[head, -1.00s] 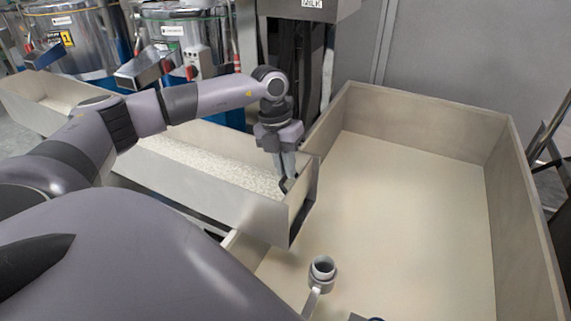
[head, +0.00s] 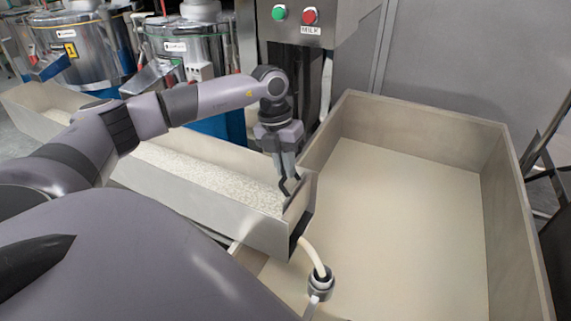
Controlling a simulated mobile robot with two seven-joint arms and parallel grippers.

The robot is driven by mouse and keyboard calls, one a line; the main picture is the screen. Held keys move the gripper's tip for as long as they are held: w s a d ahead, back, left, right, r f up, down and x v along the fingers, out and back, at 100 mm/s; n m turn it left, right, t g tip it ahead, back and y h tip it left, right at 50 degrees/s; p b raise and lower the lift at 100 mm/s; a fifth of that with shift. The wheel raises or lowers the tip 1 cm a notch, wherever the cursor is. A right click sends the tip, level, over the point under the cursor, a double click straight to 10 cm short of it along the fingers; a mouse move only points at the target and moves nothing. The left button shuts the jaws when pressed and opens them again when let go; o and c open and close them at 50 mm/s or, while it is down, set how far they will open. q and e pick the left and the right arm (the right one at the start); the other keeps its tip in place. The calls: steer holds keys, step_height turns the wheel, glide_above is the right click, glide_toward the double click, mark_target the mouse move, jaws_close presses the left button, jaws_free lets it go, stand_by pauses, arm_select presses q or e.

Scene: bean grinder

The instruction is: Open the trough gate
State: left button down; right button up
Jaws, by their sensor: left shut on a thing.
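A long pale metal trough (head: 190,205) holds whitish ground material (head: 195,175). A flat gate (head: 300,207) closes the upper part of its right end. My left gripper (head: 289,190) points down and is shut on the gate's top edge. The gate stands raised, with a dark gap under it. A cream-coloured stream (head: 315,255) runs from this gap into a small grey cup-shaped fitting (head: 320,282) below. My right gripper does not show.
A machine column with green and red buttons (head: 310,16) stands behind the trough end. Shiny metal drums (head: 185,45) stand at the back left.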

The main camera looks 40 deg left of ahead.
arm_select(q)
steer(key=shift+w+r, duration=0.1)
steer(key=shift+r, duration=0.2)
steer(key=c, duration=1.4)
jaws_free()
steer(key=shift+c, duration=0.2)
step_height(320, 180, up, 7)
steer(key=a, duration=0.1)
steer(key=shift+s+a, duration=0.15)
steer(key=shift+s, duration=0.15)
